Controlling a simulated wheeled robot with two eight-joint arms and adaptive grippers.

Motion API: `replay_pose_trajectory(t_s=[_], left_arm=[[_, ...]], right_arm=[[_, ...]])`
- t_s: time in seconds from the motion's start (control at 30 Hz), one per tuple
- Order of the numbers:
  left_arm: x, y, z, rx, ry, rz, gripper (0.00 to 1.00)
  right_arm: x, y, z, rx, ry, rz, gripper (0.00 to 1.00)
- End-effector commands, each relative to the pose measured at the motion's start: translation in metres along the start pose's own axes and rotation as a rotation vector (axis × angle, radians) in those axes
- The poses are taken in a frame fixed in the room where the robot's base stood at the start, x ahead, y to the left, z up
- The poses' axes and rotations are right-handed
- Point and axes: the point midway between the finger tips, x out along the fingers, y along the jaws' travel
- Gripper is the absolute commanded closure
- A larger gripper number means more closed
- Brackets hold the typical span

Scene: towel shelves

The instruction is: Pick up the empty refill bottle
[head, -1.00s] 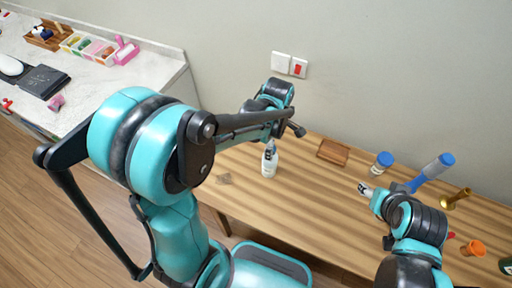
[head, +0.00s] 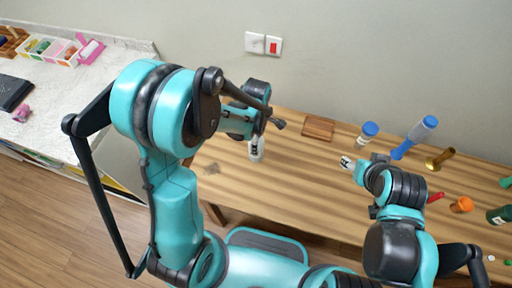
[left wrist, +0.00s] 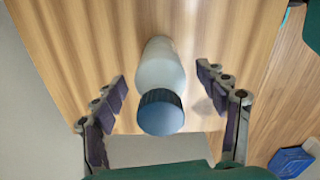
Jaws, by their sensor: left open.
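A whitish bottle (left wrist: 160,65) with a dark blue cap (left wrist: 160,112) stands on the wooden table in the left wrist view. My left gripper (left wrist: 165,105) is open, with one finger on each side of the bottle near its cap. A gap shows on both sides. In the head view the white lower part of the bottle (head: 257,153) shows beneath my left gripper, which hides its cap. My right gripper (head: 347,163) hangs over the table to the right; its finger opening is too small to judge.
Behind on the table (head: 290,185) are a small wooden tray (head: 318,127), a blue-capped jar (head: 367,134), a blue-capped tall bottle (head: 415,137) and a brass-coloured object (head: 440,159). An orange cup (head: 461,204) lies right. The table's middle is clear.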

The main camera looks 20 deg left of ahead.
Motion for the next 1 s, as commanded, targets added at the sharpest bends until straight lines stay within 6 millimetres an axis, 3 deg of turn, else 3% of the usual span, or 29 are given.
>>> replay_pose_trajectory(t_s=[0.07, 0.27, 0.37, 0.4, 0.73, 1.0], left_arm=[[0.000, 0.000, 0.000, 0.000, 0.000, 0.000, 0.32], [-0.001, 0.000, 0.000, 0.000, 0.000, 0.000, 0.83], [-0.001, 0.000, 0.000, 0.000, 0.000, 0.000, 0.84], [-0.001, 0.000, 0.000, 0.000, 0.000, 0.000, 0.89], [-0.006, 0.000, 0.000, 0.000, 0.000, 0.000, 0.89], [-0.048, 0.000, 0.003, 0.002, 0.000, 0.000, 0.89]], right_arm=[[0.000, 0.000, 0.000, 0.000, 0.000, 0.000, 0.46], [0.000, 0.000, 0.000, 0.000, 0.000, 0.000, 0.46], [0.000, 0.000, 0.000, 0.000, 0.000, 0.000, 0.46], [0.000, 0.000, 0.000, 0.000, 0.000, 0.000, 0.46], [-0.002, 0.000, -0.002, 0.000, 0.000, 0.000, 0.46], [-0.015, 0.000, -0.011, 0.000, 0.000, 0.000, 0.46]])
